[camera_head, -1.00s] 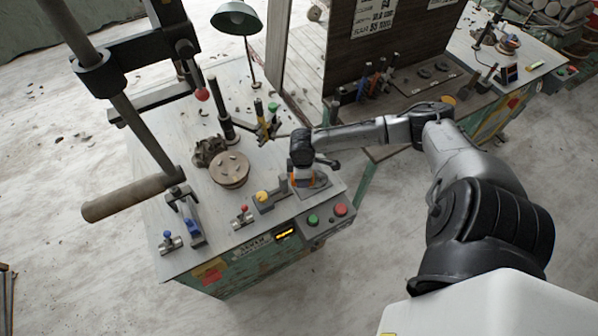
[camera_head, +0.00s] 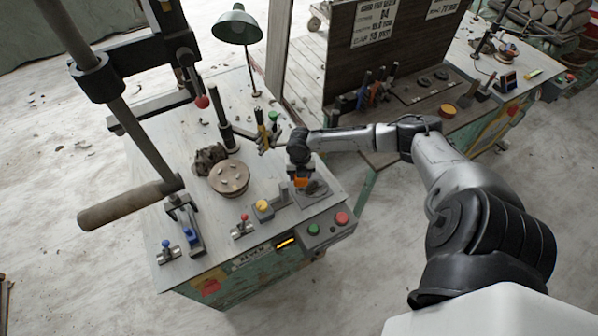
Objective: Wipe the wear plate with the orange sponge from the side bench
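The wear plate (camera_head: 318,189) is a grey metal plate near the right edge of the green workbench, partly hidden under my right gripper. My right gripper (camera_head: 301,177) points down over its left part. The orange sponge (camera_head: 301,184) shows as a small orange patch between the fingers, low over the plate. The gripper appears shut on it. Whether the sponge touches the plate is hard to tell from this angle. My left gripper is not in view.
A round wooden disc (camera_head: 229,178), a dark clay lump (camera_head: 208,158) and a yellow knob (camera_head: 262,206) stand left of the plate. Green (camera_head: 313,229) and red (camera_head: 341,218) buttons sit in front. A side bench (camera_head: 412,112) is behind; a long wooden-handled lever (camera_head: 130,204) overhangs the left.

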